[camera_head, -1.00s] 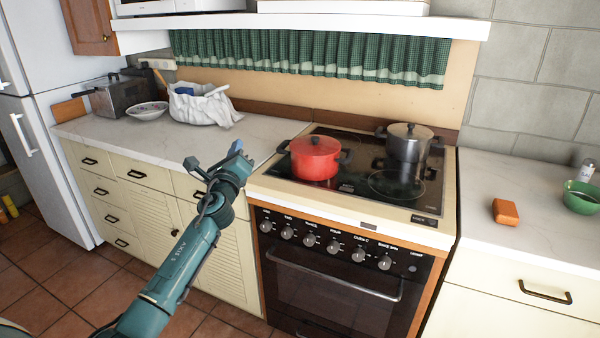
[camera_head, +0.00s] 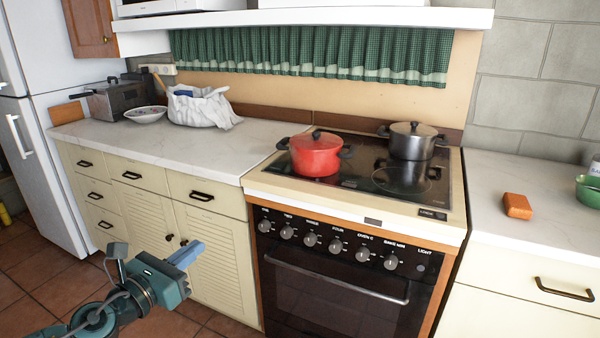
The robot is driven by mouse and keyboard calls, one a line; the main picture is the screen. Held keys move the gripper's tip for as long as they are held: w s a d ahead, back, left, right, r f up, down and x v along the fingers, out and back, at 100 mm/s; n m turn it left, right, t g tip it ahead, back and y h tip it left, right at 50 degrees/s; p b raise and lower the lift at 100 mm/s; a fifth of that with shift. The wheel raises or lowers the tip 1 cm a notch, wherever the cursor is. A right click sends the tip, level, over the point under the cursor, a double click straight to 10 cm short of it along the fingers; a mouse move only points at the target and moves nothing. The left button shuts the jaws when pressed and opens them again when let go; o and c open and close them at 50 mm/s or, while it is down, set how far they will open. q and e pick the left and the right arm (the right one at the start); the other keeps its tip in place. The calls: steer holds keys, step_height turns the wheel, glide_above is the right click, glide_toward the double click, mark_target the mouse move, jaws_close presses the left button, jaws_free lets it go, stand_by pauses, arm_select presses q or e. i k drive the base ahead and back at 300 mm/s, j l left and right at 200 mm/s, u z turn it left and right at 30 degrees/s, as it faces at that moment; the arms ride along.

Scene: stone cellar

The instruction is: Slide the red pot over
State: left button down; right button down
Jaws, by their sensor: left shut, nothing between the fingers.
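The red pot (camera_head: 316,158) with its lid on and dark side handles stands upright on the left part of the black glass stovetop (camera_head: 366,190). My left gripper (camera_head: 188,252) is low in front of the cream cabinets, below counter height and well to the left of the stove. Its blue-grey fingers are shut with nothing between them, and it is apart from the pot. My right gripper is not in view.
A dark metal pot (camera_head: 411,142) stands at the back right of the stovetop. An orange block (camera_head: 517,206) and a green bowl (camera_head: 588,190) are on the right counter. The left counter (camera_head: 222,148) is clear near the stove.

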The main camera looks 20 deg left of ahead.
mark_target(312, 164)
steer(key=i+l, duration=0.1)
steer(key=i, duration=0.4)
steer(key=i+l, duration=0.1)
steer(key=i, duration=0.4)
